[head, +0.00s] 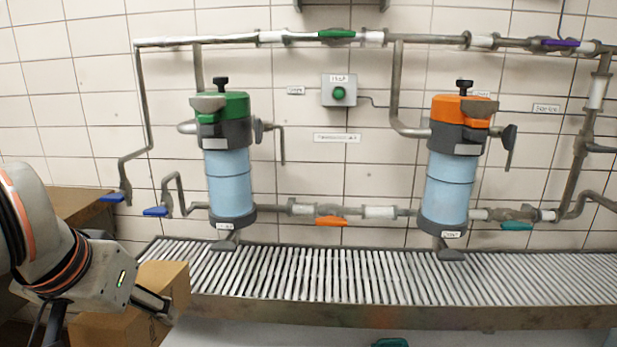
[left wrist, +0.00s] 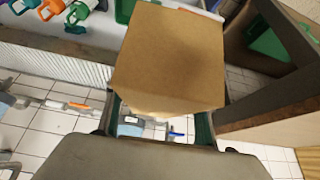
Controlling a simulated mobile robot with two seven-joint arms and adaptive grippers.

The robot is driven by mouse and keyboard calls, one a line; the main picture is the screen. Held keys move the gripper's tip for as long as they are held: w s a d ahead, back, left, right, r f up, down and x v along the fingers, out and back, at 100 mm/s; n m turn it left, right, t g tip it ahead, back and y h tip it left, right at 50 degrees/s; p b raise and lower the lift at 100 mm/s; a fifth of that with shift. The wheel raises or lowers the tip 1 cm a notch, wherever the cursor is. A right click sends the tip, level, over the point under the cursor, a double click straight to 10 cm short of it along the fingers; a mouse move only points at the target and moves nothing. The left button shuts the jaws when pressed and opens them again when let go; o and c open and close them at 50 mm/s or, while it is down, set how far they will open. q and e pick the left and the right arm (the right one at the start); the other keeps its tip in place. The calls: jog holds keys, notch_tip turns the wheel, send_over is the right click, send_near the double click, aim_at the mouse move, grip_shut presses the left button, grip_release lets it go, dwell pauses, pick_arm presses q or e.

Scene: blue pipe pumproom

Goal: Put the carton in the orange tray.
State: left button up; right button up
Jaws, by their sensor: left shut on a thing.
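My left gripper (head: 158,306) is at the lower left of the head view, shut on the brown carton (head: 165,280). In the left wrist view the carton (left wrist: 168,55) fills the upper middle, between the fingers of the left gripper (left wrist: 160,125). Part of the carton is hidden behind the gripper in the head view. I cannot make out the orange tray for certain in either view. My right gripper is out of view.
A roller conveyor (head: 330,275) runs along the tiled wall below two blue filter housings and pipes. A brown box-like surface (head: 75,203) stands at far left. A green object (head: 390,342) shows at the bottom edge. Several coloured items (left wrist: 60,10) lie at upper left in the wrist view.

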aim_at(107, 316)
pick_arm(q)
jog(key=shift+s+r+p, duration=0.2)
jog(key=shift+r+p, duration=0.2)
jog(key=shift+r, duration=0.35)
jog(key=shift+s+d+r+p, duration=0.1)
jog(key=shift+s+r+p, duration=0.45)
jog(key=shift+p, duration=0.6)
jog(key=shift+s+r+p, duration=0.35)
jog(key=shift+s+p, duration=0.15)
jog(key=shift+p, duration=0.75)
jog(key=shift+s+p, duration=0.3)
jog(key=shift+p, duration=0.35)
jog(key=shift+s+f+p, duration=0.2)
jog(key=shift+s+p, duration=0.4)
jog(key=shift+p, duration=0.55)
jog(key=s+f+p, duration=0.1)
jog(key=p, duration=0.1)
jog(key=s+f+p, duration=0.1)
jog(key=s+p, duration=0.1)
jog(key=shift+s+a+f+p, duration=0.2)
jog(key=shift+s+f+p, duration=0.3)
jog(key=shift+s+f, duration=0.05)
jog(key=shift+f, duration=0.1)
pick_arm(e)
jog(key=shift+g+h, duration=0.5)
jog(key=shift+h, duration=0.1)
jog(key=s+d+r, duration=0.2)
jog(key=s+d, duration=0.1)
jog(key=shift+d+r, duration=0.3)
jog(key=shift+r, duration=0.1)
